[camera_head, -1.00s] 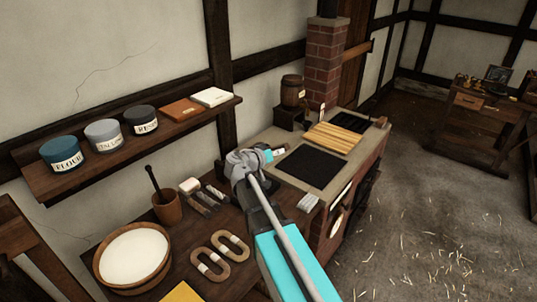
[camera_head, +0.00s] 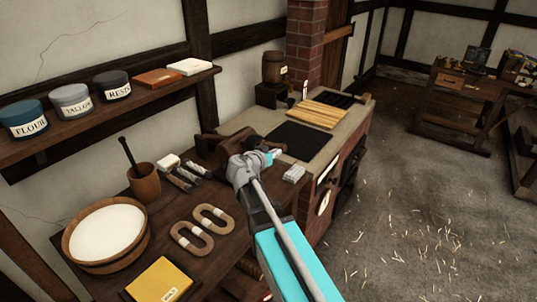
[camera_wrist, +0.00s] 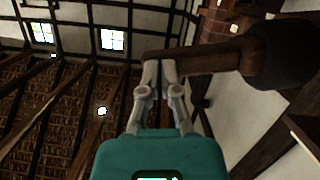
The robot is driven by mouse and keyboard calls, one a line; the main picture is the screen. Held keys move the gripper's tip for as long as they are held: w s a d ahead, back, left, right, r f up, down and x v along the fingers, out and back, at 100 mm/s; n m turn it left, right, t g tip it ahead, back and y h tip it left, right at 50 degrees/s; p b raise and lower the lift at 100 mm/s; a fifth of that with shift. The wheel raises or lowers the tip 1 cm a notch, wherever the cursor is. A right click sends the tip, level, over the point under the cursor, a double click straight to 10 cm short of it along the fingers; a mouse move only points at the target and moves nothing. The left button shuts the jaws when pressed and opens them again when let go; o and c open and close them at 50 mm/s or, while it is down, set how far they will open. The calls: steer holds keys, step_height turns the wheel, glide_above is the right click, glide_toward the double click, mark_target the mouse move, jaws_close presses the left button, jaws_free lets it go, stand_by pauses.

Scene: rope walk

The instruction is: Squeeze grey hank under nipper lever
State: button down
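My gripper (camera_head: 273,155) is small at the end of my arm, above the front-left of the stone counter. In the wrist view its fingers (camera_wrist: 159,66) are close together with only a thin gap. A brown wooden bar (camera_wrist: 215,56), perhaps the nipper lever, passes right behind the fingertips and ends at a dark round part on the right. I cannot tell whether the fingers touch it. A dark wooden device (camera_head: 209,145), likely the nipper, stands at the back of the bench, partly behind my arm. I cannot make out a grey hank under it.
Two tan oval hanks (camera_head: 191,236) (camera_head: 213,218), a yellow book (camera_head: 160,279), a tub of white stuff (camera_head: 70,249) and a mortar (camera_head: 145,183) are on the bench. A pale grey stack (camera_head: 293,173) sits at the counter corner. A shelf (camera_head: 95,117) hangs above. Floor at right is open.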

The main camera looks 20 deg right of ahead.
step_height(320, 180, down, 7)
steer(key=d+b, duration=0.1)
steer(key=b, duration=0.4)
steer(key=shift+s+d+b, duration=0.25)
steer(key=shift+s+b, duration=0.1)
steer(key=shift+b, duration=0.05)
steer(key=shift+r, duration=0.1)
steer(key=shift+w+r, duration=0.1)
steer(key=shift+r, duration=0.1)
steer(key=s+a+r+p, duration=0.6)
steer(key=a, duration=0.2)
steer(key=shift+a+p, duration=0.3)
stand_by(0.4)
steer(key=shift+s, duration=0.1)
